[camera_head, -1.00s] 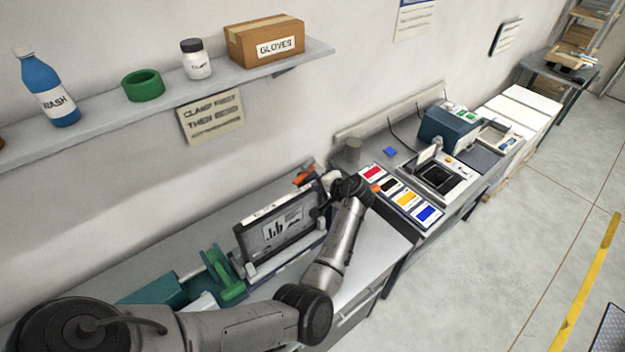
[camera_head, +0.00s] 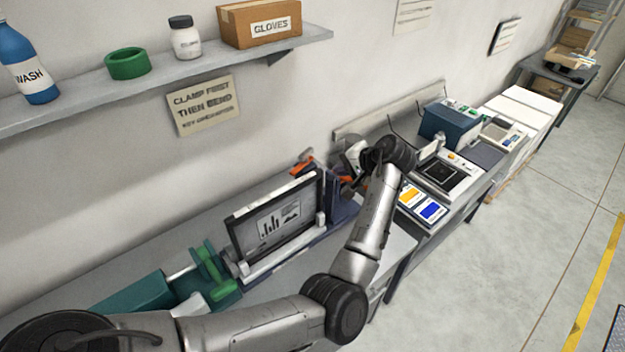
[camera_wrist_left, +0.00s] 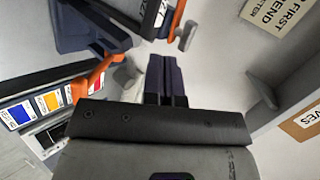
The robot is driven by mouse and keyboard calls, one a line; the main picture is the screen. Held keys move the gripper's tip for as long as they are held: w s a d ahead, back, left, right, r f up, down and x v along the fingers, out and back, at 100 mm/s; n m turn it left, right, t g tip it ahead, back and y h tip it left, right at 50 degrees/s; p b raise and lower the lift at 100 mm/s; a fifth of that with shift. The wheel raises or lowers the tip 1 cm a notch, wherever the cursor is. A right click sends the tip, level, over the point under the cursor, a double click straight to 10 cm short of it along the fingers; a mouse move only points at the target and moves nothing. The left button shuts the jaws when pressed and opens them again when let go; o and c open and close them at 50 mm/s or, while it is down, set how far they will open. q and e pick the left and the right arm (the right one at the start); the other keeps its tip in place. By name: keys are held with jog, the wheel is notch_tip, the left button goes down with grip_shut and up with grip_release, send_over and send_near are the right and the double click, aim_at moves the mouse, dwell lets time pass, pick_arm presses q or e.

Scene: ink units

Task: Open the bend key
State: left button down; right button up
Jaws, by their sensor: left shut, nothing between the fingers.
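A blue-grey bending unit (camera_head: 338,205) stands at the right end of a framed plate (camera_head: 278,218) that shows a chart. Orange levers (camera_head: 302,167) stick out at its top; one orange lever (camera_wrist_left: 92,80) shows large in the left wrist view, left of my fingers, and another orange piece (camera_wrist_left: 178,14) is near the top. I cannot tell which part is the bend key. My left gripper (camera_wrist_left: 165,78) is shut and empty, its dark fingers together beside the unit, apparently apart from the orange lever. In the head view my own wrist partly hides this spot. My right gripper is out of view.
A green clamp (camera_head: 210,270) stands left of the plate. Coloured ink pads (camera_head: 420,204) and a press (camera_head: 447,178) are on the bench to the right. A wall shelf (camera_head: 170,80) with a bottle, green ring, jar and gloves box hangs above.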

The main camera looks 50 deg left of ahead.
pick_arm(q)
jog(key=p, duration=0.2)
send_near(308, 176)
jog(key=shift+h, duration=0.4)
jog(key=x, duration=0.4)
jog(key=shift+a+f, duration=0.15)
jog(key=shift+a, duration=0.2)
jog(key=a, duration=0.3)
jog(key=shift+s+f, duration=0.25)
jog(key=shift+s, duration=0.15)
jog(key=shift+s+a+f+p, duration=0.1)
jog(key=shift+a+p, duration=0.1)
jog(key=shift+a, duration=0.1)
jog(key=shift+s+a+p, duration=0.1)
jog(key=shift+a+p, duration=0.05)
jog(key=shift+a, duration=0.2)
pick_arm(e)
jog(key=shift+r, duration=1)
